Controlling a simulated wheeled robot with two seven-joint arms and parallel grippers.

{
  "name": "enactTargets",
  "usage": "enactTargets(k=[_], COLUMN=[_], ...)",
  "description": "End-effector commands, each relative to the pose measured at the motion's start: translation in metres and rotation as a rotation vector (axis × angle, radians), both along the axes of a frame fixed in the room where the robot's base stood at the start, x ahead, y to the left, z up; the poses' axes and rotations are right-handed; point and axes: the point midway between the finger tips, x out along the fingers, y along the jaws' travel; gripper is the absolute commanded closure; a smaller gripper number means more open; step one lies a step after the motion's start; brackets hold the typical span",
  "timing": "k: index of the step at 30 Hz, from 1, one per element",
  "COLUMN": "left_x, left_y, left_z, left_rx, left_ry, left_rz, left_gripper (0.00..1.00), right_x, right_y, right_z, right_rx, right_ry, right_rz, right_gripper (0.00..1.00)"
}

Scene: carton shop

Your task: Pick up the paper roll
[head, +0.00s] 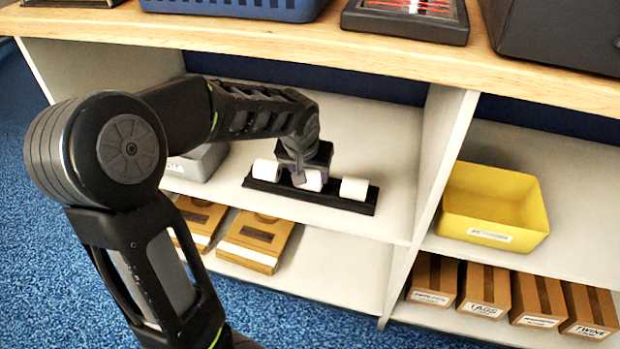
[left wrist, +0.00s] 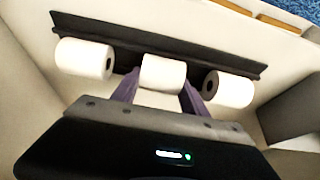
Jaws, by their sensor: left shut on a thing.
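Three white paper rolls sit in a row on a black holder (head: 340,202) on the upper shelf. My left gripper (head: 300,180) reaches down to the middle paper roll (head: 312,181) and is shut on it. In the left wrist view the two purple fingers stand on either side of this middle roll (left wrist: 162,74). The other rolls (head: 266,170) (head: 354,188) are on both sides of it, close to the fingers. I cannot tell whether the held roll is clear of the holder. My right gripper is not in view.
A grey bin (head: 197,162) stands left of the holder, partly behind my arm. An upright divider (head: 440,150) separates a yellow bin (head: 492,207) on the right. The wooden top (head: 300,38) overhangs the shelf. Cardboard boxes (head: 255,240) are below.

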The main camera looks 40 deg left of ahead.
Motion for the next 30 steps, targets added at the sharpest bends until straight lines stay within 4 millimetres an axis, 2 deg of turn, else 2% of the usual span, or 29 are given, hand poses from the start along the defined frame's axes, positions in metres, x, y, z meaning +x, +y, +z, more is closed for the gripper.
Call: enactTargets(k=[2, 11, 22, 30], left_x=[0.000, 0.000, 0.000, 0.000], left_y=[0.000, 0.000, 0.000, 0.000], left_z=[0.000, 0.000, 0.004, 0.027], left_rx=[0.000, 0.000, 0.000, 0.001], left_ry=[0.000, 0.000, -0.001, -0.001], left_rz=[0.000, 0.000, 0.000, -0.001], left_gripper=[0.65, 0.90, 0.91, 0.91], right_x=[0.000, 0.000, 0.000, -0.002], right_y=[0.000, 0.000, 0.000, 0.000], right_z=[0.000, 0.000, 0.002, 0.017], right_rx=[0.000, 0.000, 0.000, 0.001], right_ry=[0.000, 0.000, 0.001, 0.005], right_rz=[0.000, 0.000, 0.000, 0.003], right_gripper=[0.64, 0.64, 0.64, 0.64])
